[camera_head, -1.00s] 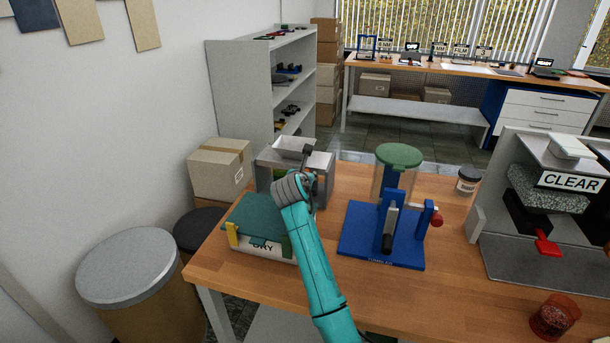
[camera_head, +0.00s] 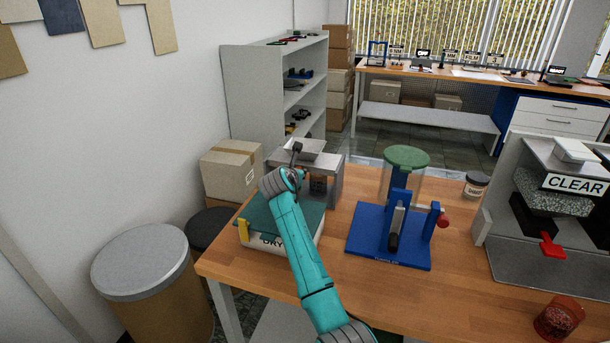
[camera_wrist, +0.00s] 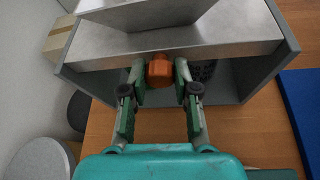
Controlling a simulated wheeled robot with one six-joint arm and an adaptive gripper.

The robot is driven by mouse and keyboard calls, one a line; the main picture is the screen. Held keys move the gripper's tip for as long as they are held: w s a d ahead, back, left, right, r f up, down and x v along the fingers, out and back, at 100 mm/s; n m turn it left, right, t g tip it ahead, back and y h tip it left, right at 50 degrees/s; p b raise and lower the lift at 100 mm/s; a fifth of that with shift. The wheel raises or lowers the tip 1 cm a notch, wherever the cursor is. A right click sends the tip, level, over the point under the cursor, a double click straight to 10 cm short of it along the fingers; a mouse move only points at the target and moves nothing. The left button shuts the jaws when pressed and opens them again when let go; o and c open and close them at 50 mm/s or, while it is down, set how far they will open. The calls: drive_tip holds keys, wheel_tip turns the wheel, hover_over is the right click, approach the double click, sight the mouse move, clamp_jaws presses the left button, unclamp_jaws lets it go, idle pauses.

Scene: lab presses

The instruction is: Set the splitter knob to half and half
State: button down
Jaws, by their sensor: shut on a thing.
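The splitter is a grey metal box with a flared hopper on top (camera_head: 325,162); it stands at the back left of the wooden table. In the wrist view its front plate (camera_wrist: 235,48) fills the top. An orange faceted knob (camera_wrist: 160,70) sits at the lower front of that plate. My gripper (camera_wrist: 160,80) is shut on the knob, one green-and-grey finger on each side. No dial marks are readable, so I cannot tell the setting. In the head view my own wrist hides the knob and fingertips.
A dark container (camera_wrist: 205,70) stands under the splitter at the right. A teal-lidded box marked DRY (camera_head: 275,241) lies below my arm. A blue stand with a green-topped clear cylinder (camera_head: 405,158) is to the right. A CLEAR press (camera_head: 530,262) stands further right.

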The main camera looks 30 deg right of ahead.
drive_tip(key=c, duration=0.9)
unclamp_jaws()
drive_tip(key=shift+o, duration=0.2)
drive_tip(key=v, duration=1.2)
